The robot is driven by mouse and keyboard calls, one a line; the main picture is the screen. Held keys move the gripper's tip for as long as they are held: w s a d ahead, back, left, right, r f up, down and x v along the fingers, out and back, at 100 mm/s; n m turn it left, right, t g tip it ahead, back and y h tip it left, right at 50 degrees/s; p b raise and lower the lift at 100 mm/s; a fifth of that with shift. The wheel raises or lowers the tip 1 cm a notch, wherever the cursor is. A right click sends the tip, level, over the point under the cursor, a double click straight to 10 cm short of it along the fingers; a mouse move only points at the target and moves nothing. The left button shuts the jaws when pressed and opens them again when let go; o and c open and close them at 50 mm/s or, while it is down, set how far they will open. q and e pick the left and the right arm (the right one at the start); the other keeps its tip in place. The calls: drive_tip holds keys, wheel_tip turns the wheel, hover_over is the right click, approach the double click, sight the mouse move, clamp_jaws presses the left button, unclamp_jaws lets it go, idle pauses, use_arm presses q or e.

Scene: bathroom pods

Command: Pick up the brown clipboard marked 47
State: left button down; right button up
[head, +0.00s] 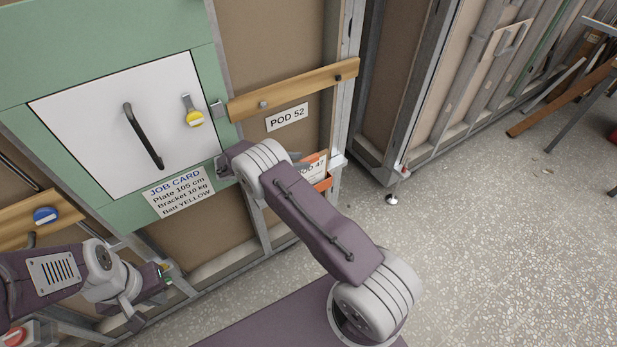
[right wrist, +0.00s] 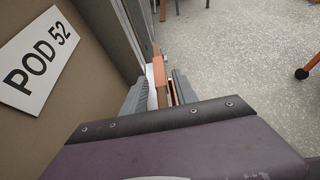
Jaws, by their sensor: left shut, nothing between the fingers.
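A clipboard with a white sheet reading POD 47 (head: 313,166) stands in an orange holder (head: 322,184) low on the pod wall, partly hidden behind my right arm. My right gripper (right wrist: 160,92) is at the holder, its two grey fingers apart. In the right wrist view, a white sheet edge, a brown board edge (right wrist: 161,94) and orange holder parts show between or just beyond the fingers. I cannot tell whether a finger touches the board. My left gripper (head: 165,274) is shut and empty, low at the left in front of the wall.
A POD 52 label (head: 287,117) is on the wall above the holder, under a wooden rail (head: 290,90). A white hatch (head: 130,115) with a black handle and a job card (head: 178,192) are to the left. Open speckled floor (head: 470,240) lies to the right.

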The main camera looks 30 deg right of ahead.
sight(305, 160)
drive_tip(key=x, duration=0.5)
drive_tip(key=shift+w, duration=0.1)
drive_tip(key=shift+a+r, duration=0.1)
drive_tip(key=shift+r, duration=0.05)
clamp_jaws()
idle(0.9)
